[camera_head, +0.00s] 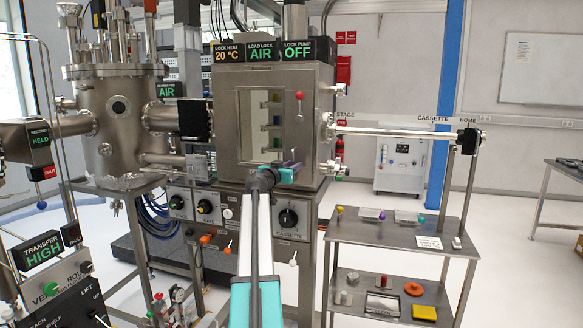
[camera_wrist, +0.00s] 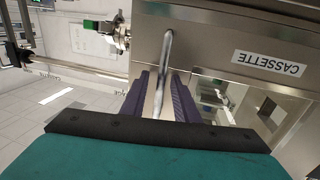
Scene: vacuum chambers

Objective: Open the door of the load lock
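The load lock (camera_head: 318,120) is a steel box with a windowed door (camera_head: 229,120) on its front. The door looks shut, and coloured items show through its glass. A lever with a red knob (camera_head: 299,95) sits near the door's right edge. My gripper (camera_head: 292,166) is in front of the lower right part of the door. In the wrist view, my gripper's two purple fingers (camera_wrist: 160,98) are apart. A silver rod-like handle (camera_wrist: 166,62) runs between them, with a gap visible beside it. Whether the rod touches either finger is not clear.
A CASSETTE label (camera_wrist: 268,64) is on the steel face in the wrist view. A transfer rod (camera_head: 395,133) reaches right from the chamber. A shelf cart (camera_head: 400,246) stands below it. Knob panels (camera_head: 289,217) are under the lock. Open floor lies at the right.

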